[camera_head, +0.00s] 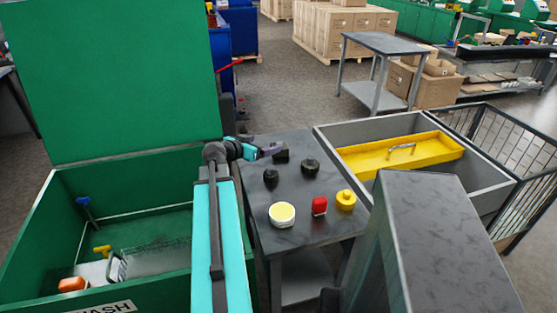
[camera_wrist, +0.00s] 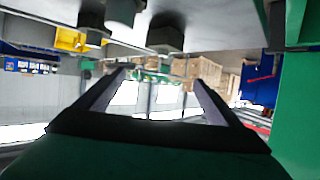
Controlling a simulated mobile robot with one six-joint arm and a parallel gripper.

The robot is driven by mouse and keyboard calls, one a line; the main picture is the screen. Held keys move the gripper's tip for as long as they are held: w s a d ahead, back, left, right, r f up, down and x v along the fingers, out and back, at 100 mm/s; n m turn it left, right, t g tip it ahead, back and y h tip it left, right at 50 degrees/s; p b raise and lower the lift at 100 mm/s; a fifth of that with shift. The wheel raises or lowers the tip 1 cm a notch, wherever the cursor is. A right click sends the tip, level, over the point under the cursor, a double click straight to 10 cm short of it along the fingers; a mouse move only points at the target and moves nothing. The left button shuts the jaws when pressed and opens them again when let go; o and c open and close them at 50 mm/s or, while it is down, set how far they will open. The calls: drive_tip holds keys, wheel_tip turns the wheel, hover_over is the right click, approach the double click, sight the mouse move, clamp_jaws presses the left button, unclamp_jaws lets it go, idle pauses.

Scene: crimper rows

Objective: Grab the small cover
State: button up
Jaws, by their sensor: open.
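I cannot tell for sure which thing is the small cover. On the dark table (camera_head: 300,233) in the head view stand a yellow knobbed piece (camera_head: 345,200), a red piece (camera_head: 319,206), a round white piece with a pale yellow top (camera_head: 282,214) and dark knob-like pieces (camera_head: 310,166) (camera_head: 271,177). My gripper (camera_head: 277,149) is over the table's far left part, beside another dark piece (camera_head: 281,158). In the wrist view my gripper (camera_wrist: 160,76) is open, with nothing between its fingers. That view looks upside down, with dark pieces (camera_wrist: 165,38) along its top.
A green wash tub (camera_head: 150,165) with a raised lid (camera_head: 110,80) stands at left. A grey bin (camera_head: 335,137) with a yellow handled tray or cover (camera_head: 430,150) is right of the table. A wire basket (camera_head: 515,145) stands beyond it. A dark grey block (camera_head: 440,235) fills the front right.

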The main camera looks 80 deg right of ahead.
drive_tip(key=shift+f+b, duration=1)
drive_tip(key=shift+f, duration=0.6)
drive_tip(key=shift+d, duration=0.1)
drive_tip(key=shift+s+d+f, duration=0.1)
drive_tip(key=shift+s+d, duration=0.15)
drive_tip(key=shift+d, duration=0.2)
drive_tip(key=shift+p+x, duration=0.9)
drive_tip(key=shift+x, duration=2.85)
drive_tip(key=shift+w+f, duration=0.1)
drive_tip(key=shift+d, duration=0.15)
drive_tip(key=shift+w+p+x, duration=0.1)
drive_tip(key=shift+p+x, duration=0.3)
drive_tip(key=shift+x, duration=0.25)
drive_tip(key=shift+w+p+x, duration=0.15)
drive_tip(key=shift+p+x, duration=0.25)
drive_tip(key=shift+x, duration=0.25)
drive_tip(key=shift+p+x, duration=0.3)
drive_tip(key=shift+x, duration=0.95)
